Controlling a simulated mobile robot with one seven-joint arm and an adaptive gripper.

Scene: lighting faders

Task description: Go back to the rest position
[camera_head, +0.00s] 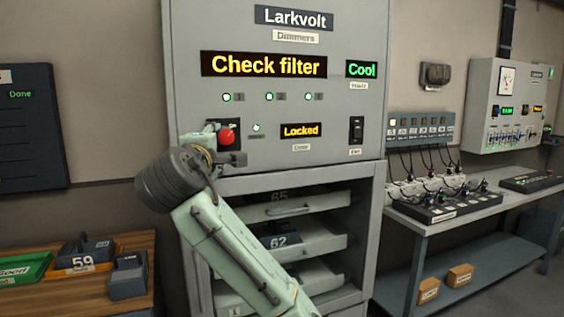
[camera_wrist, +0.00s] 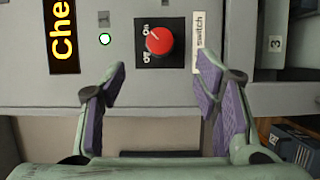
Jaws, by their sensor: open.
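My gripper (camera_wrist: 161,78) is open and empty in the wrist view, with its purple-padded fingers spread apart. A red rotary knob (camera_wrist: 159,40) on a black plate lies beyond the fingertips, between their lines, and nothing grips it. In the head view the red knob (camera_head: 227,136) shows on the left of the grey Larkvolt dimmer cabinet (camera_head: 345,115). My gripper (camera_head: 228,158) is close in front of the cabinet, just below the knob in the picture. My wrist hides part of the knob's plate, and my arm hides part of the drawers.
The cabinet displays read "Check filter", "Cool" and "Locked". A black rocker switch (camera_head: 356,130) sits at right. Numbered drawers (camera_head: 310,208) are below. A wooden bench (camera_head: 60,300) with trays stands left; a grey table (camera_head: 480,213) with fader gear stands right.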

